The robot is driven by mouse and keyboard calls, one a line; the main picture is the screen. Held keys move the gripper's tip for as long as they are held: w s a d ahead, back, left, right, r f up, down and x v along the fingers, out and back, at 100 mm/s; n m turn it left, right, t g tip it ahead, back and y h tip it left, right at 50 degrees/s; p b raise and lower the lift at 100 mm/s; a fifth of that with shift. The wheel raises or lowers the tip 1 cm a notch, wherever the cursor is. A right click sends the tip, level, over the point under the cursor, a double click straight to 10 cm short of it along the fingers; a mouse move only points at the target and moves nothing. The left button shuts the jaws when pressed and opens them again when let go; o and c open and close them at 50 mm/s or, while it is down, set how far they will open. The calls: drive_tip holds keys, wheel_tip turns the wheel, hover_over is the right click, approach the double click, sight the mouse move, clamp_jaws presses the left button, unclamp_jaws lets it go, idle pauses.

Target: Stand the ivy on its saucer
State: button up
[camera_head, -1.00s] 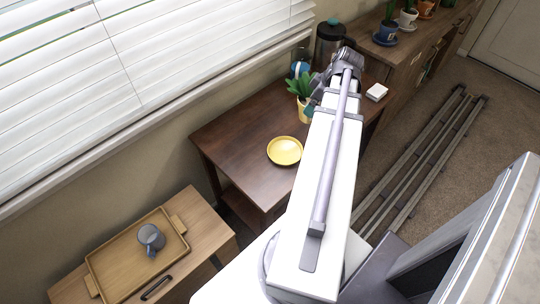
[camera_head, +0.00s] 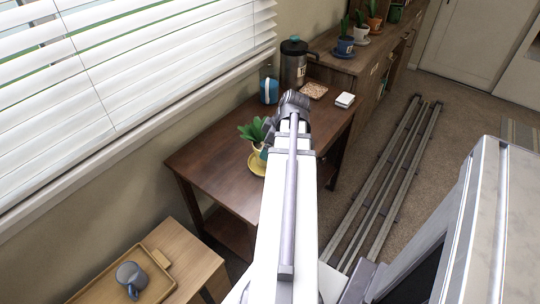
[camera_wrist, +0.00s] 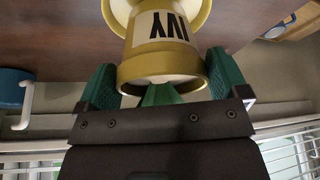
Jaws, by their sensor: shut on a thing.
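The ivy has green leaves (camera_head: 253,130) and a yellow pot (camera_wrist: 163,66). The pot bears a white label reading IVY and shows upside down in the wrist view. My gripper (camera_wrist: 162,82) is shut on the pot, a green finger on each side near its rim. In the head view my gripper (camera_head: 270,126) is partly hidden by my arm. The yellow saucer (camera_head: 256,164) lies on the dark wooden desk (camera_head: 212,150), directly below the pot in the picture. Its edge also shows behind the pot in the wrist view (camera_wrist: 119,12). I cannot tell whether pot and saucer touch.
A blue mug (camera_head: 269,91), a dark flask (camera_head: 294,62), a patterned coaster (camera_head: 314,90) and a white block (camera_head: 345,100) are at the desk's far end. Potted plants (camera_head: 345,46) stand on the sideboard beyond. The desk left of the saucer is clear.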

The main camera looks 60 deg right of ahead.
wheel_tip(320, 180, down, 2)
drive_tip(key=shift+f+b, duration=0.15)
drive_tip(key=shift+b, duration=0.2)
drive_tip(key=shift+r+p, duration=0.3)
drive_tip(key=shift+f, duration=0.25)
drive_tip(key=o, duration=0.8)
drive_tip(key=shift+r, duration=0.1)
drive_tip(key=shift+o, duration=0.2)
drive_tip(key=shift+r, duration=0.1)
drive_tip(key=shift+r, duration=0.3)
drive_tip(key=p+v, duration=1.1)
drive_tip(key=shift+s+r, duration=0.2)
